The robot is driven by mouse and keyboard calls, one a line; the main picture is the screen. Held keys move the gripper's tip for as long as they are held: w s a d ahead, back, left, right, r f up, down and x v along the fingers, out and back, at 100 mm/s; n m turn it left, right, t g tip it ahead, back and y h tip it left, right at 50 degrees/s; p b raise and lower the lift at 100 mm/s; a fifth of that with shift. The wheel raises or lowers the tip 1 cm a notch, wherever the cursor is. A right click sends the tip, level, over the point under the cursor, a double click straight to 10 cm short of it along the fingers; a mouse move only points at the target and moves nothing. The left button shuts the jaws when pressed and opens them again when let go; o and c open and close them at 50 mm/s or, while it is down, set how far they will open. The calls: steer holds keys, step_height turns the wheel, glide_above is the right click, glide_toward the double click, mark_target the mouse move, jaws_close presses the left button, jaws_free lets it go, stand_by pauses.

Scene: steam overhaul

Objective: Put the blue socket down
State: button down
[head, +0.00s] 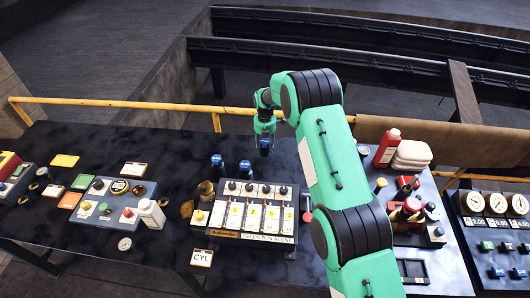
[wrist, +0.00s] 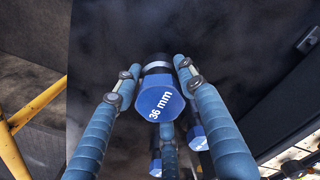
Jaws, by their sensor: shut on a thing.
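My gripper (head: 265,128) is shut on a blue socket (head: 265,142) over the back part of the dark bench. In the wrist view the socket's blue end reads "36 mm" (wrist: 160,101), with fingers on its left and right and a third finger below. The socket's far end is dark, and I cannot tell whether it touches the bench. Two other blue-topped sockets, the left one (head: 217,161) and the right one (head: 245,168), stand on the bench to the left of my gripper. They show partly behind the fingers in the wrist view.
A grey panel (head: 200,232) with several yellow-and-white tags and knobs stands in front of the sockets. A yellow rail (head: 150,104) runs along the bench's back edge. A red bottle (head: 387,148) stands to the right. Bare bench (head: 180,148) lies left of the sockets.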

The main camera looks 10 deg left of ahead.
steer(key=shift+f, duration=0.1)
steer(key=shift+f, duration=1.55)
steer(key=shift+f, duration=0.15)
steer(key=c, duration=1)
jaws_free()
steer(key=shift+c, duration=0.2)
steer(key=shift+r, duration=6.1)
